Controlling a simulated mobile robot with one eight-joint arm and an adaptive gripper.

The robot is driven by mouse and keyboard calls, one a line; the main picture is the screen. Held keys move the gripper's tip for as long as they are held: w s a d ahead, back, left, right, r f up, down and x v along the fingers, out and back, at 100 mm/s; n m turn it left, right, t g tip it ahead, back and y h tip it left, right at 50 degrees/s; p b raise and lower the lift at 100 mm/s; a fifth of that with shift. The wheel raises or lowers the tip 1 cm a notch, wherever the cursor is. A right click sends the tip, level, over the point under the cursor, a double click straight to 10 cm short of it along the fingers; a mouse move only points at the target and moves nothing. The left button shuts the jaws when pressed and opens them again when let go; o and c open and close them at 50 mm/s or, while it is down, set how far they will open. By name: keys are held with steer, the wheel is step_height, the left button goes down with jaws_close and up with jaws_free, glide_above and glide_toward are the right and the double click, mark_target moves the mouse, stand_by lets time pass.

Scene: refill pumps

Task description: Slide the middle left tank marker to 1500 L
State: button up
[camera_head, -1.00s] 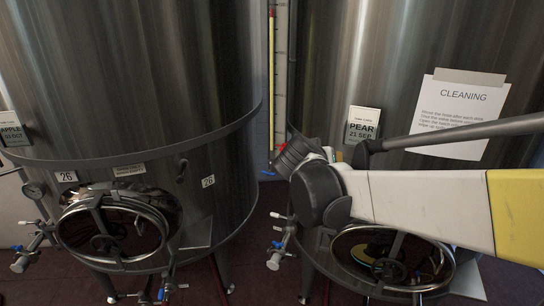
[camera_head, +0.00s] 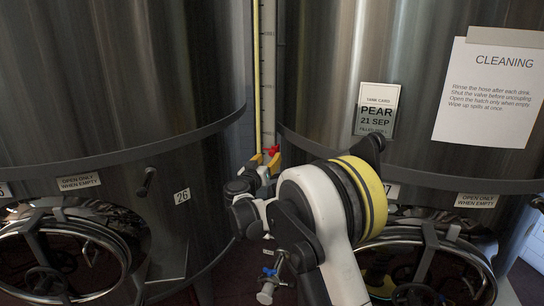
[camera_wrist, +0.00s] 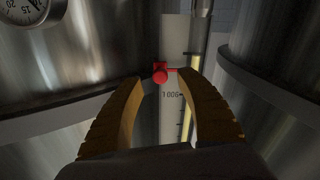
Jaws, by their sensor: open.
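The tank gauge is a pale scale strip (camera_head: 267,75) with a yellow sight tube (camera_head: 257,85), in the gap between two steel tanks. In the wrist view the scale (camera_wrist: 173,45) carries a label that seems to read 1000. A red marker (camera_wrist: 161,72) sits on the scale above that label in the picture. My gripper (camera_wrist: 160,80) is open, with one orange finger on each side of the marker; I cannot tell whether either touches it. In the head view my gripper (camera_head: 265,161) is at the gauge's lower visible part, with red showing at its tips.
The left tank (camera_head: 110,75) and right tank (camera_head: 400,50) curve in closely on both sides. A PEAR card (camera_head: 377,110) and a CLEANING notice (camera_head: 490,90) hang on the right tank. A valve (camera_head: 270,285) stands below my wrist. A dial (camera_wrist: 22,10) shows in the wrist view.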

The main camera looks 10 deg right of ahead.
mark_target(271, 154)
steer(key=x, duration=0.4)
steer(key=shift+w+d, duration=0.1)
steer(key=shift+w, duration=0.05)
jaws_close()
step_height(271, 154, up, 57)
steer(key=p, duration=2.8)
steer(key=shift+r, duration=0.1)
jaws_free()
steer(key=v, duration=1.2)
